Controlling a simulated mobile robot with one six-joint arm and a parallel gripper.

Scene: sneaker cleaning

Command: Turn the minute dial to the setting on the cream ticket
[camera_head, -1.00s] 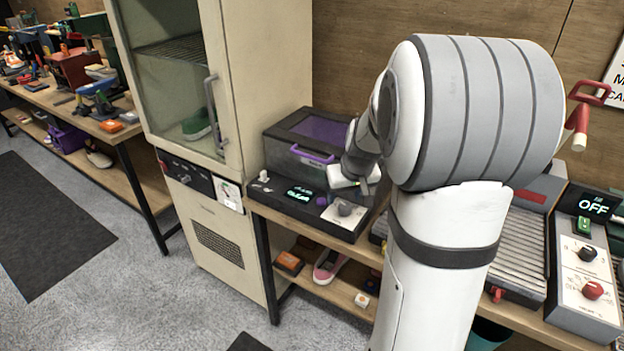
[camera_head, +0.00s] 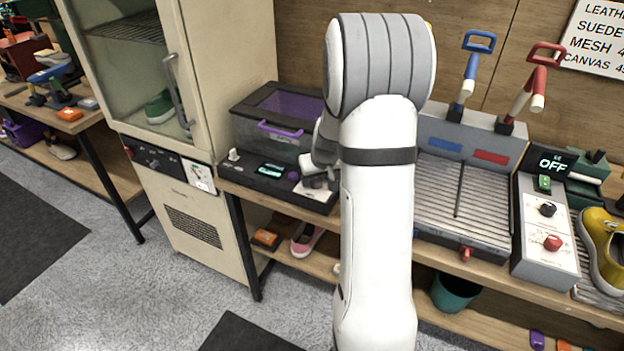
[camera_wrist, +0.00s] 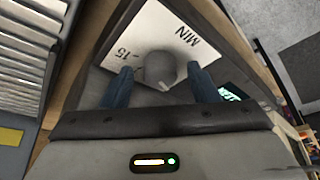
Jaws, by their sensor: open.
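The minute dial (camera_wrist: 160,66) is a grey round knob on a white plate (camera_wrist: 150,32) printed "MIN" and "15" in the wrist view. A pale pointer mark shows on the knob's lower edge in that picture. My gripper (camera_wrist: 161,82) is open, with one blue finger on each side of the dial; I cannot tell whether either touches it. In the head view my arm covers the dial, and part of the white plate (camera_head: 316,192) shows on the black panel.
The purple-lidded box (camera_head: 275,120) stands behind the panel, beside the tall cream cabinet (camera_head: 235,60). To the right are a ribbed press (camera_head: 440,195) with blue and red levers, and a control box (camera_head: 545,235) reading "OFF". A yellow shoe (camera_head: 604,245) lies far right.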

